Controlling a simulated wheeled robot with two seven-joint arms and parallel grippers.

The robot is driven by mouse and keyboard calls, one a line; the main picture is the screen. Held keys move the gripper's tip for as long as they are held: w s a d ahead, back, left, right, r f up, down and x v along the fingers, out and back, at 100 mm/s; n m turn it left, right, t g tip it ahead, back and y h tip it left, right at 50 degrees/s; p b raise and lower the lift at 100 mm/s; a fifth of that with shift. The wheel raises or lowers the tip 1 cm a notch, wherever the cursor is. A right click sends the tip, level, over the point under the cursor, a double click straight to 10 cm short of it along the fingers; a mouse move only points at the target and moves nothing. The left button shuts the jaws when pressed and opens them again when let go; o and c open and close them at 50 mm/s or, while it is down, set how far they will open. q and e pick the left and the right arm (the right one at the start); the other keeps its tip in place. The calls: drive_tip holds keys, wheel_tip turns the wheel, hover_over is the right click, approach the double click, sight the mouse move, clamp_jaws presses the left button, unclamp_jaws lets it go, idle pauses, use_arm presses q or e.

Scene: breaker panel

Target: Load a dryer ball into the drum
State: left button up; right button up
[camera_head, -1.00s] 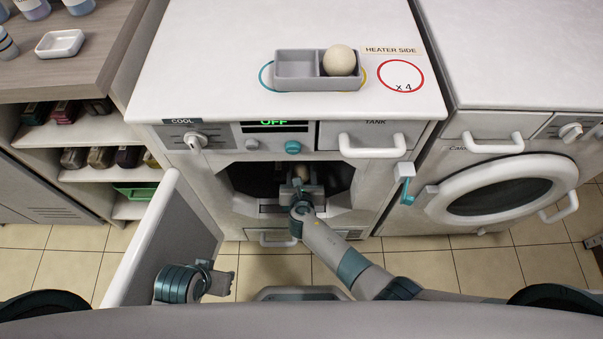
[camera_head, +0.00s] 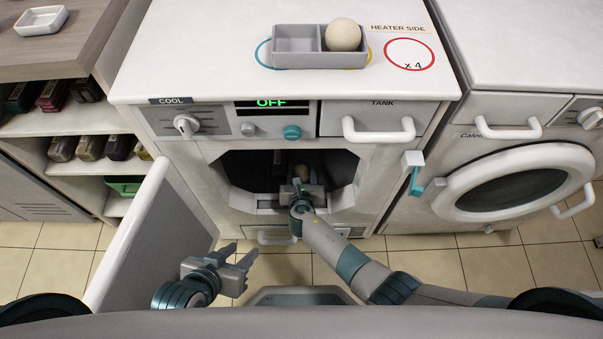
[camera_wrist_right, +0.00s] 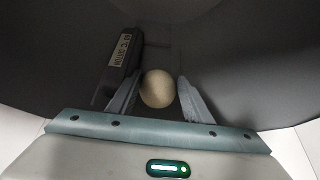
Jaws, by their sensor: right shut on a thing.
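A pale dryer ball (camera_wrist_right: 158,88) is between the fingers of my right gripper (camera_wrist_right: 155,100), seen in the right wrist view. In the head view, the ball (camera_head: 302,172) partly shows at my right gripper (camera_head: 303,183), which reaches into the dark drum opening (camera_head: 335,170) of the middle machine. The gripper is shut on the ball. A second pale ball (camera_head: 342,35) sits in the right compartment of a grey tray (camera_head: 295,61) on top of the machine; the left compartment is empty. My left gripper (camera_head: 240,255) is open and empty, near the swung-open door (camera_head: 155,240).
In the right wrist view, a dark block with a pale label (camera_wrist_right: 122,50) is inside the drum beside the gripper. A second washer with a round closed door (camera_head: 515,185) stands at right. Shelves with several bottles (camera_head: 90,147) stand at left. A teal-handled latch (camera_head: 413,172) juts out beside the opening.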

drive_tip(key=shift+f, duration=0.1)
drive_tip(key=shift+f, duration=0.2)
idle(0.4)
drive_tip(key=shift+f+b, duration=0.65)
drive_tip(key=shift+b, duration=0.1)
drive_tip(key=o, duration=1.1)
drive_tip(key=shift+s+r, duration=0.1)
